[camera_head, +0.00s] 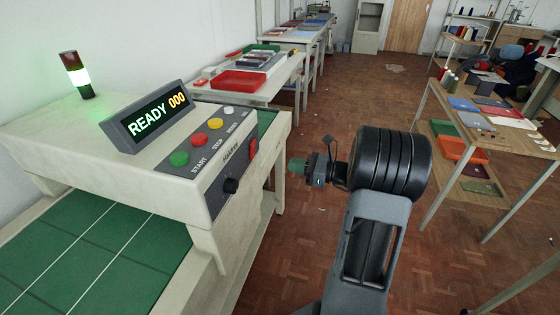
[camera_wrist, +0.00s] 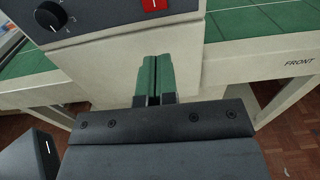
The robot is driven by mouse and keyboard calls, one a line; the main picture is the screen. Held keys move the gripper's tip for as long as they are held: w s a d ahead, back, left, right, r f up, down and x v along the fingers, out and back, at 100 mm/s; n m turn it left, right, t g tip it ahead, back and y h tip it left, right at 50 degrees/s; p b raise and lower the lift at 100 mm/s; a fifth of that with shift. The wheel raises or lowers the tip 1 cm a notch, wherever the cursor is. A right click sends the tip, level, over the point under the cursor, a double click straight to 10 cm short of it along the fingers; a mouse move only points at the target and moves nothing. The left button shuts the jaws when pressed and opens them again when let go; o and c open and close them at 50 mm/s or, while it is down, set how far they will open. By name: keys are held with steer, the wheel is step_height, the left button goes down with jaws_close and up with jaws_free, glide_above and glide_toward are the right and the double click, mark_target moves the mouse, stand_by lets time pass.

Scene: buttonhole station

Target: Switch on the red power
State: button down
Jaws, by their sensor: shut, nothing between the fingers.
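The red power switch (camera_head: 253,149) sits on the front face of the cream buttonhole machine (camera_head: 110,135), right of a black knob (camera_head: 231,186). In the wrist view the switch (camera_wrist: 155,4) is cut by the top edge, and a white mark shows on it. My gripper (camera_head: 292,166) is shut and empty, with green fingertips. It is right of the machine in the head view, apart from the switch. In the wrist view the closed fingertips (camera_wrist: 154,68) appear below the switch, against the machine's front. The display (camera_head: 152,116) reads READY 000.
Green, red, yellow and white buttons (camera_head: 215,124) line the sloped panel above the switch. A signal tower (camera_head: 76,74) glows green. A side table (camera_head: 465,140) with trays stands at right. The wooden floor between is open.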

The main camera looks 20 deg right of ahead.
steer(key=shift+f+v, duration=0.2)
steer(key=shift+v, duration=1.3)
steer(key=s+a+f+n+g+h+p, duration=0.4)
steer(key=s+a+n+g+h, duration=0.25)
steer(key=s+n+g, duration=0.45)
steer(key=s+a+r+n+t+h+p, duration=0.1)
steer(key=s+a+r+n+h+p, duration=0.1)
steer(key=r+n, duration=0.5)
steer(key=s+a+r+n+t+h+p, duration=0.1)
steer(key=s+a+r+n+h+p, duration=0.1)
steer(key=a+r+n+h+p, duration=0.2)
steer(key=a+r+n+p, duration=0.1)
steer(key=a+r+n, duration=0.2)
steer(key=r+n, duration=0.1)
steer(key=shift+a+r+n+t+h+p, duration=0.25)
steer(key=shift+r+n+t+h+p, duration=0.1)
steer(key=shift+r, duration=0.1)
